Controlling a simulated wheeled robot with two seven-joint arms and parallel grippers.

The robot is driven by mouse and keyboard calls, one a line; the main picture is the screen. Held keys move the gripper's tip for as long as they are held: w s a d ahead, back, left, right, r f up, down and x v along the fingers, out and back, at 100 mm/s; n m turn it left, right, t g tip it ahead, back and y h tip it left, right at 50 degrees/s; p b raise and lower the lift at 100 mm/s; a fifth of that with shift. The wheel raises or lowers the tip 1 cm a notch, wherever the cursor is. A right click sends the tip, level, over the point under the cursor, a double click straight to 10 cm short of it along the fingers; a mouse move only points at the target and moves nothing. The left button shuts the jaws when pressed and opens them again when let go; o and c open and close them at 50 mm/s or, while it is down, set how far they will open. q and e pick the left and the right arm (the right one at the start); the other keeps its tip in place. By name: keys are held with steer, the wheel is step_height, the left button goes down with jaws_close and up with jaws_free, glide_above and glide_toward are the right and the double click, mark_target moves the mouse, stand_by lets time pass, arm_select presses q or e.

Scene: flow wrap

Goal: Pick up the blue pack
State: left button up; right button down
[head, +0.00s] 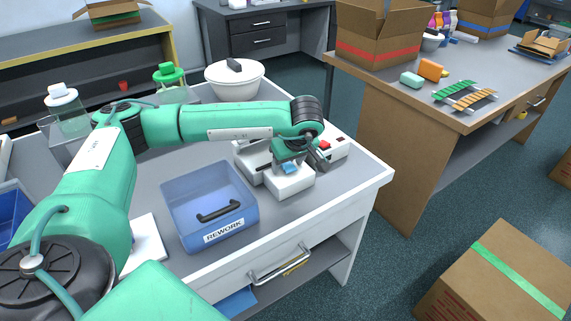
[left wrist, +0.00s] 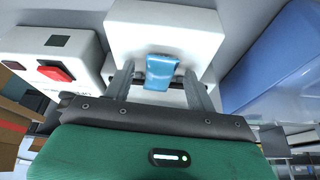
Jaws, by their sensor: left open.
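The blue pack (head: 291,168) lies on a white machine block at the right part of the workbench. Part of the pack is hidden behind the gripper in the head view. My right gripper is not in view.
A blue REWORK bin (head: 184,212) stands left of the machine. The white machine housing (left wrist: 50,55) with a red button (left wrist: 54,73) is close beside my fingers. A white bowl (head: 235,84) and bottles stand at the back. The bench's front right corner is clear.

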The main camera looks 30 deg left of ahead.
arm_select(q)
steer(key=c, duration=1.1)
